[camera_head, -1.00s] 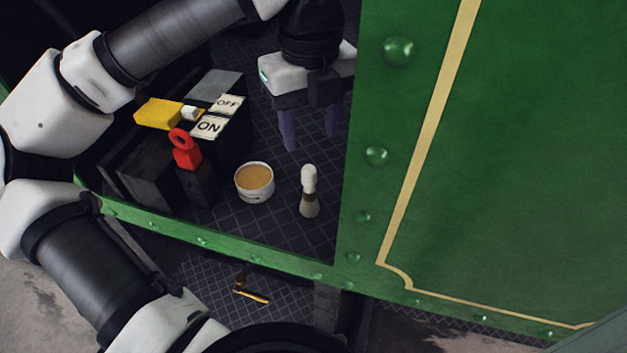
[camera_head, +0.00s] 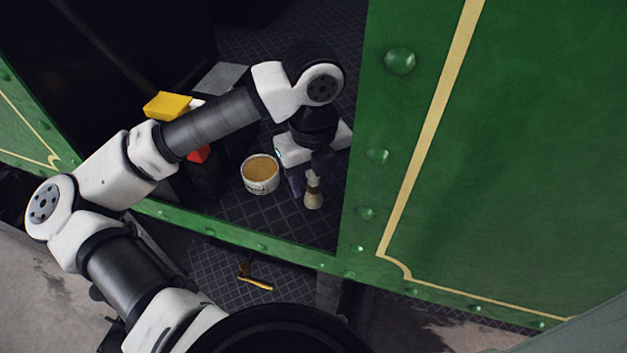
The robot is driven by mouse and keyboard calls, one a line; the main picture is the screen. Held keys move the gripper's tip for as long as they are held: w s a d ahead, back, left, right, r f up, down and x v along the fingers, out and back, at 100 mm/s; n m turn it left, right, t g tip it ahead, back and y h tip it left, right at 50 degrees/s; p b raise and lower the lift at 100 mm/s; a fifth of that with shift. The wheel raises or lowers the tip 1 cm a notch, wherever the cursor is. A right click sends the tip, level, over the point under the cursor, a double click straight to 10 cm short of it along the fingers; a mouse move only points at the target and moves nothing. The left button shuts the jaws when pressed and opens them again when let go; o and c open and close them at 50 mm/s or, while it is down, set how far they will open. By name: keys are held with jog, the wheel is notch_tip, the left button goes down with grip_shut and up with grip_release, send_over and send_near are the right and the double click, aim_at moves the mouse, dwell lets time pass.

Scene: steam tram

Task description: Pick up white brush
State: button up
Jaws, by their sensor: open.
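The white brush (camera_head: 313,198) stands upright on the dark patterned tram floor, right of the tub. Its pale lower end and brown band show; its upper part is mostly hidden behind my gripper. My gripper (camera_head: 307,186) points down at the brush, with its dark fingers low around or just beside the brush's upper part. The jaws are open. I cannot tell whether a finger touches the brush.
A white tub (camera_head: 261,175) with tan contents stands close left of the brush. Black boxes with a yellow block (camera_head: 168,105) and a red piece (camera_head: 198,154) are further left. The green riveted panel (camera_head: 480,150) rises close on the right. A small hammer-like tool (camera_head: 255,279) lies on the lower step.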

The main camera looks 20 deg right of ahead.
jog(key=shift+f, duration=0.2)
grip_shut()
jog(key=shift+r, duration=0.15)
jog(key=shift+r+b, duration=0.3)
jog(key=shift+r, duration=0.15)
jog(key=shift+w+r+b, duration=0.3)
jog(key=shift+r+b, duration=0.05)
jog(key=shift+r, duration=0.2)
jog(key=shift+w+r+b, duration=0.3)
jog(key=shift+r, duration=0.2)
jog(key=w+b, duration=0.4)
jog(key=w, duration=1.3)
